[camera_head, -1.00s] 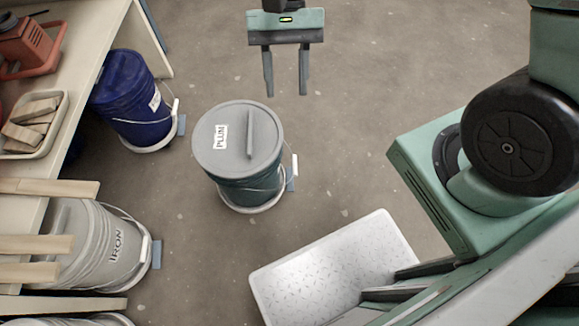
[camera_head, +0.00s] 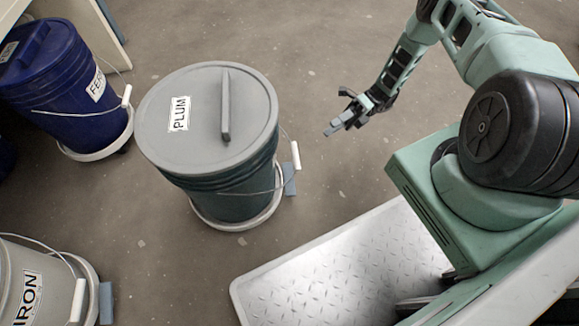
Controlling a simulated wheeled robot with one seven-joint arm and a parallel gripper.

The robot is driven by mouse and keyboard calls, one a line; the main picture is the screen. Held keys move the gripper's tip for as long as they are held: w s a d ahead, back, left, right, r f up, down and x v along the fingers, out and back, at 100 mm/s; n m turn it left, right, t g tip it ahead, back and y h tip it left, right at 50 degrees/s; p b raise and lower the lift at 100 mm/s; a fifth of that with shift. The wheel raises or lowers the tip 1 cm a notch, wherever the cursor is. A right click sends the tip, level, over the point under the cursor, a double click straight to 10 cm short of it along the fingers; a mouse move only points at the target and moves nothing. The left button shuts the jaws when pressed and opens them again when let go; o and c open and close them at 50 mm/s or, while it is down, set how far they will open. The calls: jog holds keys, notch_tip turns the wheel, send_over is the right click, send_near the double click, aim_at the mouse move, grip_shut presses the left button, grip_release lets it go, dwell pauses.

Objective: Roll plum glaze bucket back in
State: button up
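The plum glaze bucket (camera_head: 230,190) stands upright on a round white wheeled base (camera_head: 238,222) on the floor, left of centre. Its grey lid (camera_head: 200,110) has a PLUM label and a raised grey bar handle (camera_head: 225,105). A wire bail with a white grip (camera_head: 296,156) hangs at its right side. A blue-grey tab (camera_head: 289,180) sticks out from the base at the right. My gripper (camera_head: 340,112) is to the right of the bucket, apart from it. Its fingers appear spread and empty.
A blue bucket (camera_head: 65,90) stands at upper left on a white base. A pale IRON bucket (camera_head: 40,285) is at lower left, cut off by the frame. A worktable edge (camera_head: 103,30) is at top left. The floor between bucket and gripper is clear.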

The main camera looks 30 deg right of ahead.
notch_tip(320, 180, down, 7)
jog(key=s+d+m+t+y+b, duration=0.1)
jog(key=d+m+t+y+b, duration=0.1)
jog(key=m, duration=0.2)
jog(key=b+x, duration=0.4)
jog(key=x, duration=1.3)
jog(key=shift+a+f+t, duration=0.35)
jog(key=shift+t, duration=0.05)
jog(key=shift+w, duration=0.1)
grip_shut()
